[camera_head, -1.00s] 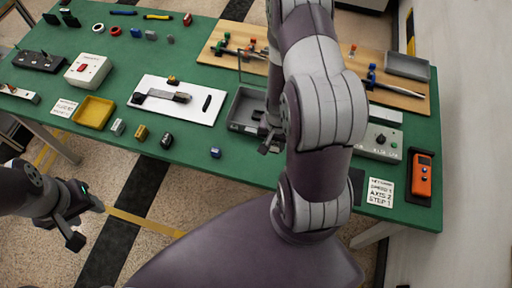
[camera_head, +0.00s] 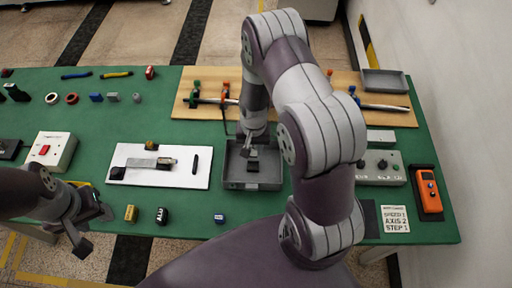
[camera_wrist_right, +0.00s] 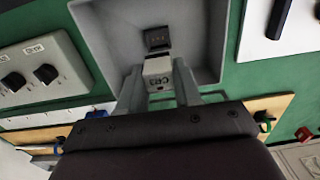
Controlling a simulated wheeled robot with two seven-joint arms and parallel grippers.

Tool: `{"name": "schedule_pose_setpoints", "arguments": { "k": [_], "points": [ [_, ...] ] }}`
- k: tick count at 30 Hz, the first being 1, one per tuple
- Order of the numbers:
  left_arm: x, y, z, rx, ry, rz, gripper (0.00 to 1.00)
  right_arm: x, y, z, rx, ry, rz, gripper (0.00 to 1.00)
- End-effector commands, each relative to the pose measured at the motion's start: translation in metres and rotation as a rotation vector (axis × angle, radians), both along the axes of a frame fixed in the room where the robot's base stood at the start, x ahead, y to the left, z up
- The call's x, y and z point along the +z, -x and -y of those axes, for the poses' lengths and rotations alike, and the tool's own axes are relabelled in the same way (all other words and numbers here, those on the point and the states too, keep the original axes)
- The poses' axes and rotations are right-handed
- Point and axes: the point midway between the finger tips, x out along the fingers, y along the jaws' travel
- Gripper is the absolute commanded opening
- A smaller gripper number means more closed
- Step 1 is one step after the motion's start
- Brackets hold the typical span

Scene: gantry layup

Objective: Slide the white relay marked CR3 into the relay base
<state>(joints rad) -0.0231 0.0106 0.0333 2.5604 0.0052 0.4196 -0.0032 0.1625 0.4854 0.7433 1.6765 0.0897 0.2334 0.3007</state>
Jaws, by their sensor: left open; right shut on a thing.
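The white relay (camera_wrist_right: 158,72), with black lettering that looks like CR3, is between the fingers of my right gripper (camera_wrist_right: 158,84) in the right wrist view. The gripper is shut on it. Just beyond the relay is the relay base (camera_wrist_right: 157,38), a dark slotted block on the floor of a grey tray (camera_wrist_right: 205,40). I cannot tell whether relay and base touch. In the head view my right gripper (camera_head: 250,152) is over the same tray (camera_head: 231,182), and the relay is hard to make out. My left gripper (camera_head: 94,230) is open and empty at the table's front edge.
A white board (camera_head: 180,176) with a grey bar lies left of the tray. A wooden board (camera_head: 290,88) with tools is behind it. A grey control box (camera_head: 381,168) stands to the right. Small blocks, including a blue one (camera_head: 219,218), lie near the front edge.

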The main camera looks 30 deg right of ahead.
Motion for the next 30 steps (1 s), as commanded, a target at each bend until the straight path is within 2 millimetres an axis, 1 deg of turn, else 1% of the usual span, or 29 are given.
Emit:
{"name": "schedule_pose_setpoints", "arguments": {
  "k": [5, 9, 14, 24, 27, 30],
  "points": [
    [0.000, 0.000, 0.000, 0.000, 0.000, 0.000, 0.48, 0.000, 0.000, 0.000, -0.001, 0.001, 0.001, 0.04],
    [0.004, 0.000, 0.000, 0.000, 0.000, 0.000, 0.48, 0.002, 0.000, 0.000, 0.000, 0.002, 0.000, 0.04],
    [-0.008, 0.000, 0.000, 0.000, 0.000, 0.001, 0.48, -0.014, 0.000, 0.000, -0.001, 0.003, -0.001, 0.04],
    [-0.039, 0.000, 0.000, 0.000, 0.000, 0.000, 0.48, -0.054, 0.000, 0.000, 0.000, 0.003, -0.002, 0.04],
    [-0.042, 0.000, 0.000, 0.000, 0.000, 0.000, 0.48, -0.058, 0.000, 0.000, 0.000, 0.003, -0.001, 0.04],
    [-0.042, 0.000, 0.000, 0.000, 0.000, 0.000, 0.48, -0.059, 0.000, 0.000, 0.000, 0.002, 0.000, 0.04]
  ]
}}
